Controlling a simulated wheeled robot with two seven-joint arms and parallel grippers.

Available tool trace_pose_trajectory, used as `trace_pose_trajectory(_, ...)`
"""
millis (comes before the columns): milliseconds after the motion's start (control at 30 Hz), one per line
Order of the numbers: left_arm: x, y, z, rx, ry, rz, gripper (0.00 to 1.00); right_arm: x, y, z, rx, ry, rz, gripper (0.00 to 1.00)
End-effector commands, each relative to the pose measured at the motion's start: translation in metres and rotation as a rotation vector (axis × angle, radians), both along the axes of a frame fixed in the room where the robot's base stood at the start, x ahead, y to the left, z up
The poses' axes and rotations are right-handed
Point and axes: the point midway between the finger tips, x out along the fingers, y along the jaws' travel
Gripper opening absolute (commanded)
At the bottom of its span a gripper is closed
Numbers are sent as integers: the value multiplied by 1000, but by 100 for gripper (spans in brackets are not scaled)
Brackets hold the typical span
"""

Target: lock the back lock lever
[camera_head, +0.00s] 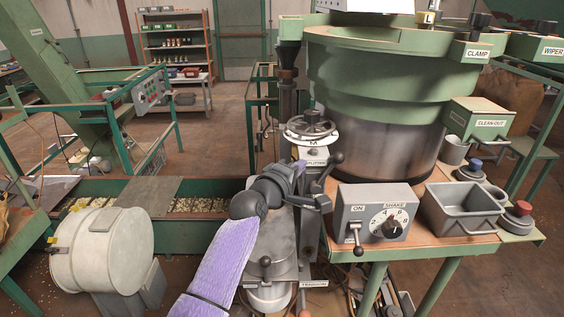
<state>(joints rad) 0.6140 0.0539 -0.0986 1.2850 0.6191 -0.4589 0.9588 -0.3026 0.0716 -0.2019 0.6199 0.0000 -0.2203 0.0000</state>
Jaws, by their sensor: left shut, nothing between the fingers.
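A dark lever with a ball knob (337,158) slants up beside the grey post under the handwheel (310,127); I take it for the back lock lever, though no label names it. A second dark clamp part with a knob (325,203) sits lower and nearer. My left arm, in a purple sleeve, reaches up from the bottom. Its gripper (298,171) is shut and empty just left of the post, apart from the upper knob as far as I can tell. The fingertips are small and partly lost against the machine. My right gripper is not in view.
A big green bowl hopper (390,80) stands behind. The wooden-topped table at right carries a control box (372,213) with a dial, a grey bin (460,210) and a red button (523,208). A white drum (100,250) is at left. Open floor lies far left.

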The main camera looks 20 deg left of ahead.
Motion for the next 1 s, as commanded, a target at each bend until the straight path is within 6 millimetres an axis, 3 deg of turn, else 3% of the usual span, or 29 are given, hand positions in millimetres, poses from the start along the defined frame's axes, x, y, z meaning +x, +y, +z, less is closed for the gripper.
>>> trace_pose_trajectory(100, -23, 6, 6, -1, 0, 1, 0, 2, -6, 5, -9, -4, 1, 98)
trace_pose_trajectory(300, -45, 12, 11, 0, 0, 2, 0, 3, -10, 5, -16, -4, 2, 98)
trace_pose_trajectory(700, -51, 12, 9, 17, 8, -3, 0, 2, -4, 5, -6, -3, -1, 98)
trace_pose_trajectory(767, -62, 11, -8, 94, 41, -18, 0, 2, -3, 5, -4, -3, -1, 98)
trace_pose_trajectory(833, -91, 8, -45, 281, 119, -66, 0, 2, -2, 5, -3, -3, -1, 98)
trace_pose_trajectory(900, -133, 7, -86, 513, 215, -147, 0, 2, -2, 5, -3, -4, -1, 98)
trace_pose_trajectory(1000, -191, 10, -127, 789, 334, -277, 0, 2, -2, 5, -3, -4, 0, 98)
